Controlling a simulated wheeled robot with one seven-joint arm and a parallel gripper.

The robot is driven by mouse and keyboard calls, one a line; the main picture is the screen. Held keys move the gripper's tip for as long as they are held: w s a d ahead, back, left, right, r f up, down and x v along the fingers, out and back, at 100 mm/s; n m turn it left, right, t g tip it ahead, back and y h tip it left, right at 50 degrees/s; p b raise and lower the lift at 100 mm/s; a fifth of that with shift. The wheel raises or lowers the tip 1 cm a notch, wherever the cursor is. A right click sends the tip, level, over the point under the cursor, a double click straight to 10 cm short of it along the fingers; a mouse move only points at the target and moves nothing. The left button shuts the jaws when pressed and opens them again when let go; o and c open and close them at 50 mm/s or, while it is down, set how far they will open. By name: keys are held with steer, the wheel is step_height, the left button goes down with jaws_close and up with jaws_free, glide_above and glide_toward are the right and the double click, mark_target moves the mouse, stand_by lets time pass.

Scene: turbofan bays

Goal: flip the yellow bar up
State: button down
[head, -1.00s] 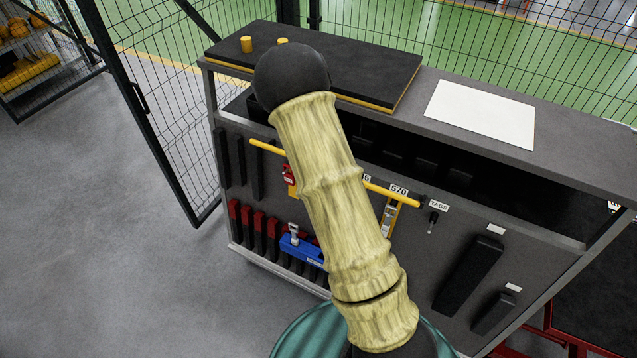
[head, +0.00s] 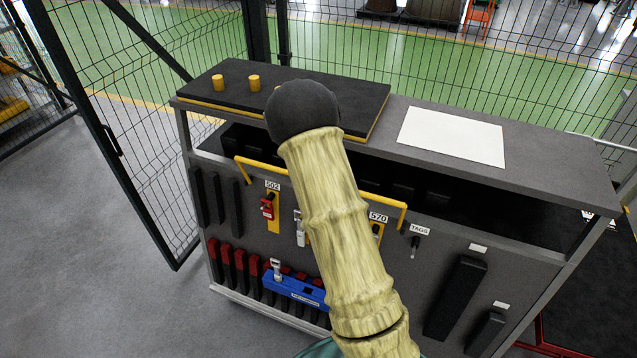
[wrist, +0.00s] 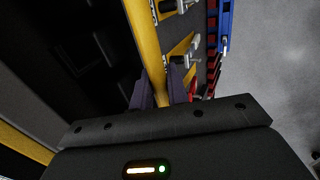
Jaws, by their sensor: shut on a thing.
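The yellow bar (head: 385,201) runs across the front of the grey cabinet. Its end legs angle upward and its rail stands above the number labels 502 (head: 272,185) and 570 (head: 378,218). My forearm hides the bar's middle in the head view. In the wrist view the yellow bar (wrist: 148,42) runs down between the two dark fingers of my gripper (wrist: 160,92), which is shut on it. My gripper is hidden behind my arm in the head view.
A blue box (head: 295,289) sits below. The cabinet top holds a black mat (head: 330,90) and a white sheet (head: 452,136). Mesh fencing stands behind and left.

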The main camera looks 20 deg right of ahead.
steer(key=shift+w+d+r, duration=0.15)
steer(key=c, duration=1.5)
jaws_free()
steer(key=shift+o, duration=0.2)
steer(key=shift+a+r+b, duration=0.25)
steer(key=shift+r+b, duration=0.15)
steer(key=shift+r, duration=0.05)
steer(key=b+v, duration=0.4)
steer(key=v, duration=1.2)
steer(key=shift+s+b, duration=0.2)
steer(key=shift+b, duration=0.15)
steer(key=shift+r, duration=0.1)
